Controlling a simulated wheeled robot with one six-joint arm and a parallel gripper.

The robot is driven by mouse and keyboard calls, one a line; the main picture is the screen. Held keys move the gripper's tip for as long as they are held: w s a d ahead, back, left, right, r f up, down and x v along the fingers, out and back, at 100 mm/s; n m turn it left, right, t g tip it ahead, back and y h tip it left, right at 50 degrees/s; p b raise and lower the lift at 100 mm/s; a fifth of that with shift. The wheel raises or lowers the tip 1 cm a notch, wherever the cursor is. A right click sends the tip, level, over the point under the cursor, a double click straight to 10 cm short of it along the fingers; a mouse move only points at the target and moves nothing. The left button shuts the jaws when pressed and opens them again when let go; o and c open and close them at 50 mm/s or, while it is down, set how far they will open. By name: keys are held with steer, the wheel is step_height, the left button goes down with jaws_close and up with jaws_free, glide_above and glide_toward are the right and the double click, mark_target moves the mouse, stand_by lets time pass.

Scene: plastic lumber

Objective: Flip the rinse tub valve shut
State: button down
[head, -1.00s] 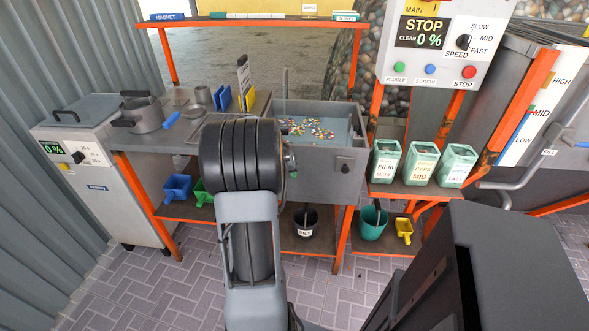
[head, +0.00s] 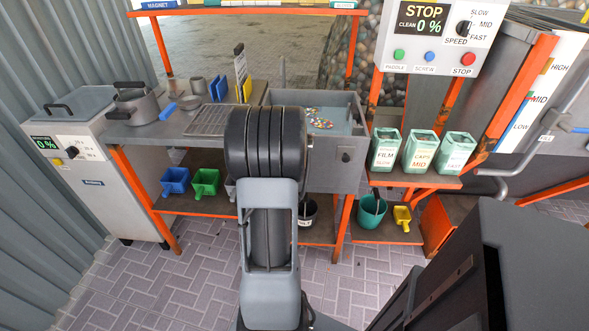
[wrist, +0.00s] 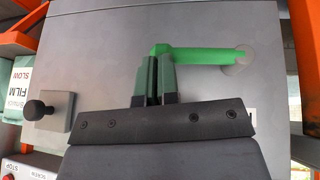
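The rinse tub (head: 335,178) is a grey metal tub with water and coloured flakes, behind my arm in the head view. Its valve lever (wrist: 205,52) is green and shows in the wrist view against the grey tub wall (wrist: 110,35). It lies nearly level in that picture, from a round pivot at right to a bent end at left. My gripper (wrist: 157,62) has its two dark fingers close together, with a narrow gap. Their tips are at the lever's bent end; I cannot tell whether they touch it. In the head view my arm hides the gripper and lever.
A dark knob (wrist: 37,110) sticks out of the tub wall left of my gripper. Labelled green bins (head: 420,152) stand on a shelf right of the tub. Orange posts (head: 342,228) frame the bench. Paved floor is open in front.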

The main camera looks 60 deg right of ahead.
stand_by(0.4)
steer(key=s+d+p+v, duration=0.1)
steer(key=s+p+v, duration=0.1)
steer(key=v, duration=1.1)
steer(key=shift+s+r+p, duration=0.35)
steer(key=shift+r+p, duration=0.15)
steer(key=shift+p, duration=0.3)
